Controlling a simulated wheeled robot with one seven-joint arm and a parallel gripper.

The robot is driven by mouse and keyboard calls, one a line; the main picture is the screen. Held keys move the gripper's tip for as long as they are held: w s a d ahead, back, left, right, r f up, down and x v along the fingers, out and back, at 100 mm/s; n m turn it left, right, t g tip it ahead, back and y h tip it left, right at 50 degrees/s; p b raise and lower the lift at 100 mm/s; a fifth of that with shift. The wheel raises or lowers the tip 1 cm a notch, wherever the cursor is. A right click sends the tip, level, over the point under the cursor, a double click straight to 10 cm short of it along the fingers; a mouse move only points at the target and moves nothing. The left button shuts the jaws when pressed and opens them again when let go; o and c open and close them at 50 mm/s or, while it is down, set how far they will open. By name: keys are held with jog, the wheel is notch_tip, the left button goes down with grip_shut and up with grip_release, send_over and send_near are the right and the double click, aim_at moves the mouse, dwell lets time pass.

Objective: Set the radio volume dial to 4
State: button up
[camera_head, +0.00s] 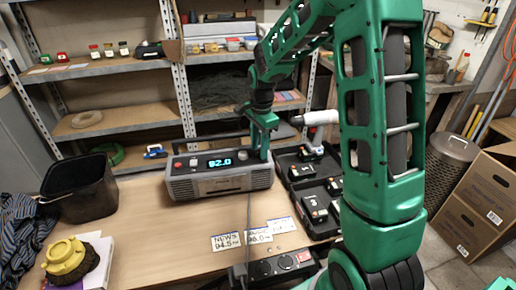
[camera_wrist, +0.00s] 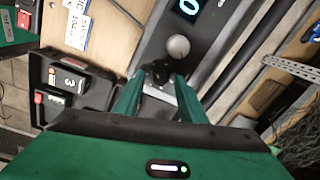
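The grey radio (camera_head: 218,183) stands on the table, its lit display (camera_head: 220,162) reading 92.0. My gripper (camera_head: 263,152) points down at the right end of the radio's front top. In the wrist view my gripper (camera_wrist: 160,82) has its two green fingers apart, with a dark round dial (camera_wrist: 158,72) at and between the fingertips. I cannot tell whether the fingers touch the dial. A silver knob (camera_wrist: 178,47) sits beside it, nearer the display (camera_wrist: 187,7). No volume numbers or pointer are readable, so the setting cannot be told.
A black case (camera_head: 308,190) with tools and batteries lies right of the radio. Paper notes with station numbers (camera_head: 258,235) lie in front. A black bin (camera_head: 80,188) and a yellow object (camera_head: 65,258) are at left. Shelves (camera_head: 120,126) stand behind. The table's left middle is clear.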

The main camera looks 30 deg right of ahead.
notch_tip(320, 180, up, 10)
jog(key=shift+s+r, duration=0.2)
dwell(0.6)
jog(key=s+d+r+n, duration=0.1)
jog(key=s+d+n, duration=0.15)
jog(key=s, duration=0.55)
jog(key=s+d+r+n, duration=0.2)
jog(key=s+d, duration=0.2)
jog(key=s, duration=0.4)
jog(key=s+f+n, duration=0.2)
jog(key=s+n, duration=0.1)
jog(key=s, duration=0.6)
jog(key=s+f+n, duration=0.2)
jog(key=s+n, duration=0.1)
jog(key=s, duration=0.6)
jog(key=shift+s+d, duration=0.2)
jog(key=shift+d, duration=0.15)
jog(key=shift+w+f+g, duration=0.2)
jog(key=shift+w+g, duration=0.1)
jog(key=shift+w, duration=0.35)
